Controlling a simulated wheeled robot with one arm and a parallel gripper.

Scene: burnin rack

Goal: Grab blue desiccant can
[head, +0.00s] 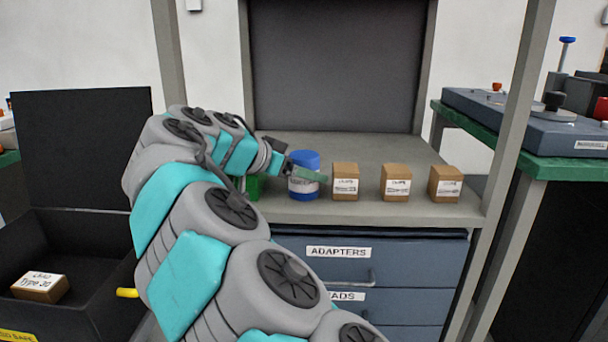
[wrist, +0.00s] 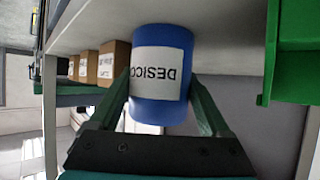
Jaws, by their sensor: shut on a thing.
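The blue desiccant can (head: 304,162) stands upright on the grey shelf, with a white label around its middle. In the wrist view the can (wrist: 172,55) appears between the two green fingers, its label partly readable as "DESICC". My gripper (head: 300,177) reaches in from the left at the can's height and is shut on it. In the wrist view the fingers of my gripper (wrist: 163,105) lie along both sides of the can.
Several brown labelled boxes (head: 345,182) stand in a row right of the can. A green bin (wrist: 296,50) is close beside the can, mostly hidden by my arm in the head view. Blue drawers (head: 420,262) lie below the shelf (head: 400,208). An open black case (head: 75,240) is at left.

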